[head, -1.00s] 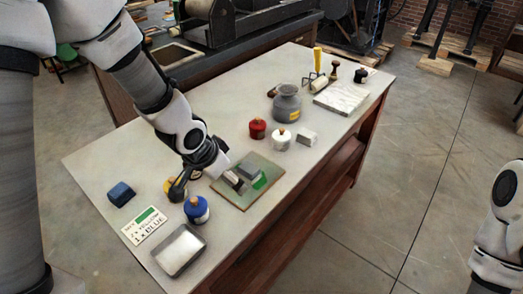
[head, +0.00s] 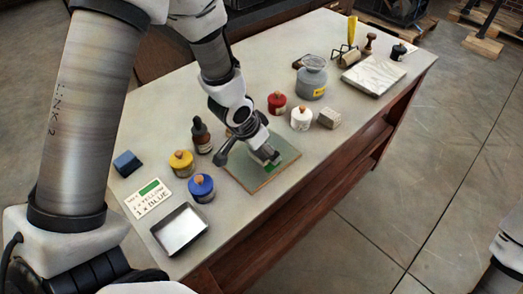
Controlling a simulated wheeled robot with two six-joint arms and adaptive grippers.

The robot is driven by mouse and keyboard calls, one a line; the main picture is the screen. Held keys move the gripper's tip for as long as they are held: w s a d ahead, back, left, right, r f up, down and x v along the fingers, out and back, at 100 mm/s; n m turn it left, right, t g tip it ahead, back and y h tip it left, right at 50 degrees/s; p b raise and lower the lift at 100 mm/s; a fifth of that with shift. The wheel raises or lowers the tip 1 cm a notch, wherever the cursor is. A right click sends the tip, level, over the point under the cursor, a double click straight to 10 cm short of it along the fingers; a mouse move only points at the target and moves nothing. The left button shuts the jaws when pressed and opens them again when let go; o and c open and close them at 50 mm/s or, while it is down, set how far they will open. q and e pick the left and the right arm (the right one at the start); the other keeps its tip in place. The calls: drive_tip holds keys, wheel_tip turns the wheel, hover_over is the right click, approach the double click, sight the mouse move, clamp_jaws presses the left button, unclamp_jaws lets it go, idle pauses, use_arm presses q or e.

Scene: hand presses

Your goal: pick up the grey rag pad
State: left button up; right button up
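A small grey, rough-looking block (head: 329,118), which looks like the rag pad, lies on the table to the right of the white jar (head: 300,118). My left gripper (head: 270,160) points down over the greenish board (head: 284,165), at a green patch (head: 271,169). It is apart from the grey block, to its lower left. My gripper's own body covers much of its fingertips, so I cannot tell whether they are open or hold something. My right arm shows only at the lower right edge; its gripper is out of view.
Red (head: 277,103), yellow (head: 181,163) and blue (head: 201,188) jars, a dark dropper bottle (head: 201,137), a blue block (head: 127,163), a label card (head: 149,197) and a metal tray (head: 180,230) stand around. A grey pot (head: 312,80) stands behind the grey block.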

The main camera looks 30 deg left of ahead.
use_arm(q)
drive_tip(key=shift+s+r, duration=0.1)
drive_tip(key=shift+s, duration=0.05)
drive_tip(key=shift+c, duration=1.3)
drive_tip(key=c, duration=1)
drive_tip(key=shift+r+p, duration=0.35)
drive_tip(key=shift+r, duration=0.2)
drive_tip(key=shift+c, duration=0.2)
wheel_tip(320, 180, up, 2)
drive_tip(key=shift+r+p, duration=0.2)
drive_tip(key=shift+p, duration=0.5)
drive_tip(key=s+d, duration=0.1)
drive_tip(key=s, duration=0.1)
drive_tip(key=s+d, duration=0.1)
drive_tip(key=s, duration=0.1)
drive_tip(key=s+d, duration=0.1)
drive_tip(key=s, duration=0.1)
drive_tip(key=shift+s+d+r, duration=0.15)
drive_tip(key=shift+s+r, duration=0.05)
drive_tip(key=shift+r, duration=0.15)
drive_tip(key=s+d+p, duration=0.4)
drive_tip(key=s+p, duration=0.3)
drive_tip(key=p, duration=0.9)
drive_tip(key=shift+s+r, duration=0.35)
drive_tip(key=o, duration=0.6)
drive_tip(key=c, duration=0.4)
drive_tip(key=shift+f, duration=0.1)
